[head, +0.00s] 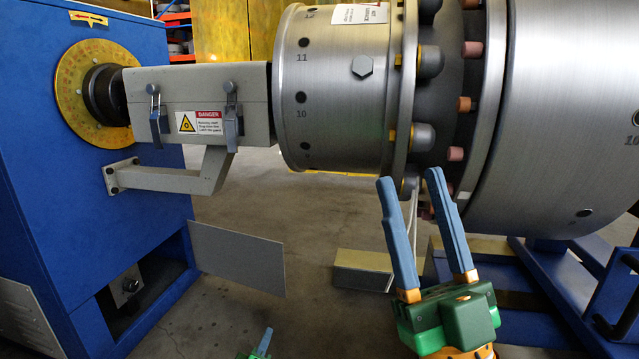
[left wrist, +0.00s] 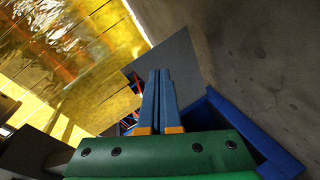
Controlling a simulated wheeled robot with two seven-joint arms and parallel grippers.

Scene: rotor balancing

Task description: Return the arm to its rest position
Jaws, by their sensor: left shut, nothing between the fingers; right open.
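My left gripper (head: 265,335) shows only as a blue fingertip and a bit of green at the bottom edge of the head view. In the left wrist view its two blue fingers (left wrist: 158,90) lie together with nothing between them. My right gripper (head: 410,178) is open and empty, with its blue fingers pointing up, just in front of and below the flange of the steel rotor (head: 330,110). I cannot tell whether its fingertips touch the rotor. The rotor carries numbered holes, a hex bolt (head: 362,65) and a ring of studs.
A blue drive cabinet (head: 60,190) with a yellow dial (head: 72,92) stands at left. A shaft guard (head: 190,85) with latches and a danger label joins it to the rotor. A grey panel (head: 237,258) stands out from the cabinet. Floor (head: 270,215) is open between cabinet and rotor.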

